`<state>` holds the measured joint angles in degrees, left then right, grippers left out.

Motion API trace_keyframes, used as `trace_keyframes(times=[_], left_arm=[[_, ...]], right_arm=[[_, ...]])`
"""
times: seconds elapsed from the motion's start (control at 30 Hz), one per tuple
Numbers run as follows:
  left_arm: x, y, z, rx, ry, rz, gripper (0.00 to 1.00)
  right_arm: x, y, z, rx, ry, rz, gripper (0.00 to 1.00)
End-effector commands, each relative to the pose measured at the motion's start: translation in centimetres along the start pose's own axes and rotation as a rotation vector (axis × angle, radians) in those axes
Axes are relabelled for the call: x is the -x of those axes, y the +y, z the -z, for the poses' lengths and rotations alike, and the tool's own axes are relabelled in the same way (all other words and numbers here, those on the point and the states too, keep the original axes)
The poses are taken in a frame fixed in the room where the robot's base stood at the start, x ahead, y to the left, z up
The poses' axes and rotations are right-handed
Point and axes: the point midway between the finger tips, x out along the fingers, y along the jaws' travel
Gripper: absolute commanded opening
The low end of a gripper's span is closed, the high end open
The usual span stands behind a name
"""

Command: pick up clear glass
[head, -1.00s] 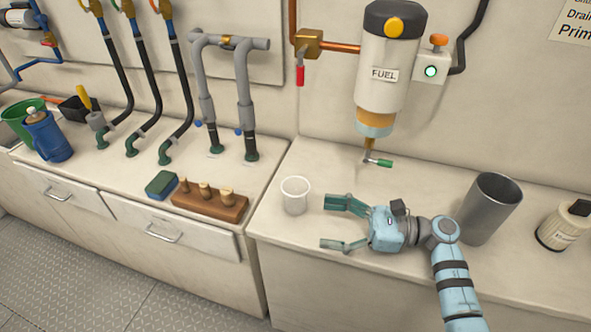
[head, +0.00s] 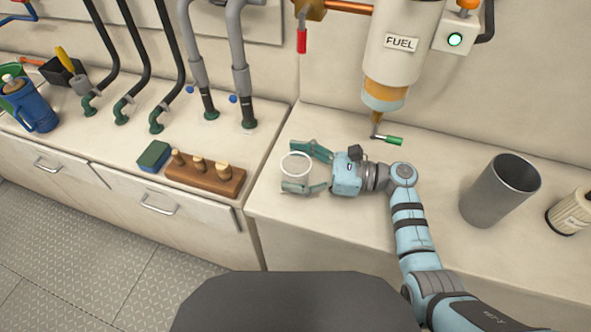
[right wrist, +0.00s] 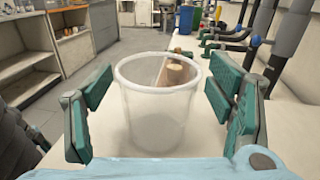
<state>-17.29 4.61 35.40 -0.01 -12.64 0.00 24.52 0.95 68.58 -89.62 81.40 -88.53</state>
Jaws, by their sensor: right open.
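The clear glass (head: 296,171) stands upright on the right-hand counter, near its left end. My right gripper (head: 306,170) is around it, with one finger on the far side and one on the near side. In the right wrist view the clear glass (right wrist: 158,105) stands between the open fingers of the right gripper (right wrist: 160,108), with a visible gap on each side. The wooden plugs behind show through its wall. My left gripper is in neither view.
A wooden block with plugs (head: 205,177) and a green-blue sponge (head: 154,156) lie left of the glass. A grey metal cup (head: 500,190) and a cream bottle (head: 570,212) stand to the right. The fuel filter's drain valve (head: 385,139) hangs behind my gripper.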

Motion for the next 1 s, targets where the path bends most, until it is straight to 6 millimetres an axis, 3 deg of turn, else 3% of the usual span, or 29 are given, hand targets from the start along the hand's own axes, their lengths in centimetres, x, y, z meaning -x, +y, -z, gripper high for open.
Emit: trace_keyframes(times=[0.07, 0.4, 0.77, 0.87, 1.0], left_arm=[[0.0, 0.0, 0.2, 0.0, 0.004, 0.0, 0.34], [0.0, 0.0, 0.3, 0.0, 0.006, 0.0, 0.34], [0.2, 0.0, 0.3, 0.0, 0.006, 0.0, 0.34], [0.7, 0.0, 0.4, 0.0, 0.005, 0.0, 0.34], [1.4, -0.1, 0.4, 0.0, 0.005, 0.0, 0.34]], right_arm=[[0.0, 0.0, 0.0, 0.0, 0.0, 0.0, 0.75], [0.1, 0.0, 0.0, 0.0, 0.0, 0.0, 0.22], [0.1, -0.1, -0.9, 0.003, 0.0, 0.0, 0.22], [0.1, -0.1, -2.6, 0.004, 0.0, 0.0, 0.22], [0.1, -0.2, -6.2, 0.007, -0.002, 0.0, 0.22]])
